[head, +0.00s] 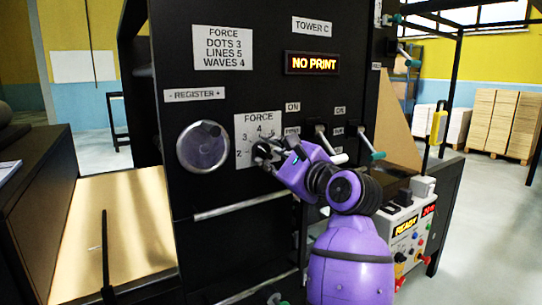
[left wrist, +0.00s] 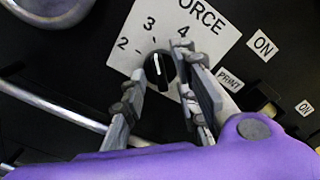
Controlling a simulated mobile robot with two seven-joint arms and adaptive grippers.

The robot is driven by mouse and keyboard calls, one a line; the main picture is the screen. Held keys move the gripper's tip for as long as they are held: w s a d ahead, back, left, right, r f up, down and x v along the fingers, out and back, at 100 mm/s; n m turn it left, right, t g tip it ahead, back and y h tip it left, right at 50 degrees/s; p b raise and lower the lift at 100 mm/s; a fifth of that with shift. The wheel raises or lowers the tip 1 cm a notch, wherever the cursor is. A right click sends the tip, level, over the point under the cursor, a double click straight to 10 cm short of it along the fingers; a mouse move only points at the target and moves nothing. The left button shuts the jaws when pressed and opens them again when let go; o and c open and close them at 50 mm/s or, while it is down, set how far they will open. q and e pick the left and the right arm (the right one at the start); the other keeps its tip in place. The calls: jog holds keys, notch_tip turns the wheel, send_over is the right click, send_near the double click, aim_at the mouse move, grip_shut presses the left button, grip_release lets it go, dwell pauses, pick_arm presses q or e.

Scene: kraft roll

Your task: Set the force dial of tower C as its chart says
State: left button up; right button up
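The force dial is a black knob (left wrist: 160,70) on a white scale plate (head: 243,157) marked FORCE. Its white pointer line points close to 3 in the left wrist view. My left gripper (head: 264,153) is at the dial and covers much of it in the head view. In the left wrist view its fingers (left wrist: 168,82) are apart, one on each side of the knob; I cannot tell whether they touch it. The chart (head: 223,48) reads DOTS 3, LINES 5, WAVES 4. The TOWER C label (head: 312,27) is above the display (head: 311,63), which reads NO PRINT. My right gripper is not in view.
A round REGISTER handwheel (head: 202,148) is left of the dial. Toggle switches (head: 322,135) with ON and PRINT labels are to its right. A metal bar (head: 240,205) crosses below. A control box (head: 408,228) reading READY stands at the right.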

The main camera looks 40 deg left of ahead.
pick_arm(q)
jog(key=shift+s+d, duration=0.1)
jog(key=shift+d, duration=0.2)
jog(key=v, duration=1.1)
jog(key=shift+d, duration=0.2)
jog(key=shift+s, duration=0.1)
